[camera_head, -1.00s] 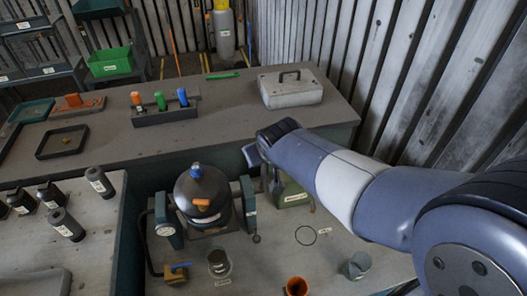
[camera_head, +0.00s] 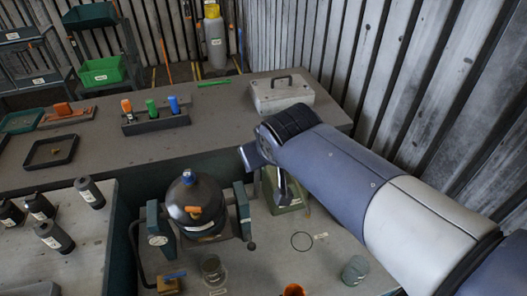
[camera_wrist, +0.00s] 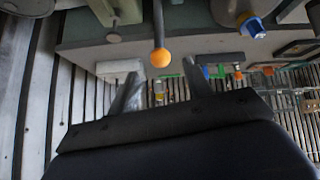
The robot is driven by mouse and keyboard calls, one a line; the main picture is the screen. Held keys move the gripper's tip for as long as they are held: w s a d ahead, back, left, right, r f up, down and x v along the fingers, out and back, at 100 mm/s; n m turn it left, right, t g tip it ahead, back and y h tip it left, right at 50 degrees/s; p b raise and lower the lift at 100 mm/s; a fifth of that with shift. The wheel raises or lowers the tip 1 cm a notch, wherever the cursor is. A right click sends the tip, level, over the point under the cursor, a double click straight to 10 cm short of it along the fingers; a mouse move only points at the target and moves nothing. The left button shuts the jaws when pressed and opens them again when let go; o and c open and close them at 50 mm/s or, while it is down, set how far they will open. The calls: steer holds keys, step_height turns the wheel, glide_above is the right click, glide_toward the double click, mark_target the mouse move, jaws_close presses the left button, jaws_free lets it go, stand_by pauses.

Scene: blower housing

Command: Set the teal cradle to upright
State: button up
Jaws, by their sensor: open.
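The teal cradle (camera_head: 157,232) stands on the near bench. Its two teal uprights flank a dark, rounded blower housing (camera_head: 211,192) with a blue knob on top and an orange part in front. Whether the cradle is exactly level I cannot tell. My gripper (camera_head: 264,172) is open and empty, above and right of the cradle, over the green box. In the wrist view, which looks upside down, an orange ball on a dark rod (camera_wrist: 160,57) appears between my open fingers (camera_wrist: 163,85), apart from them. What the rod belongs to is unclear. The blue knob (camera_wrist: 256,27) shows at upper right.
A green box (camera_head: 288,203) sits right of the cradle. A glass jar (camera_head: 212,270), an orange cup (camera_head: 293,290) and a grey-green container (camera_head: 356,270) stand in front.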

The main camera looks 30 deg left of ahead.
steer(key=shift+w+d+f+b, duration=0.1)
steer(key=shift+d+f+b, duration=0.05)
steer(key=shift+b, duration=0.15)
steer(key=c, duration=0.3)
steer(key=shift+d+f+n+b, duration=0.2)
steer(key=shift+d+n+b, duration=0.1)
steer(key=shift+b, duration=0.25)
steer(key=shift+c, duration=0.8)
steer(key=d+n+b, duration=0.1)
steer(key=d+n+g+b, duration=0.1)
steer(key=b, duration=0.1)
steer(key=shift+d+f+n+b, duration=0.2)
steer(key=shift+f+n+b, duration=0.1)
steer(key=shift+f+n, duration=0.1)
steer(key=c, duration=0.4)
steer(key=shift+d+n+b, duration=0.35)
steer(key=shift+n+b, duration=0.15)
steer(key=shift+b, duration=0.05)
jaws_close()
steer(key=s+d+n+g+y+b, duration=0.2)
steer(key=s+d+n+g+b, duration=0.15)
steer(key=n+b, duration=0.3)
steer(key=w+a+f+n+p, duration=0.1)
steer(key=w+a+f, duration=0.3)
steer(key=a+f, duration=0.2)
steer(key=shift+w+a+t, duration=0.4)
steer(key=shift+a+t, duration=0.05)
steer(key=shift+a, duration=0.9)
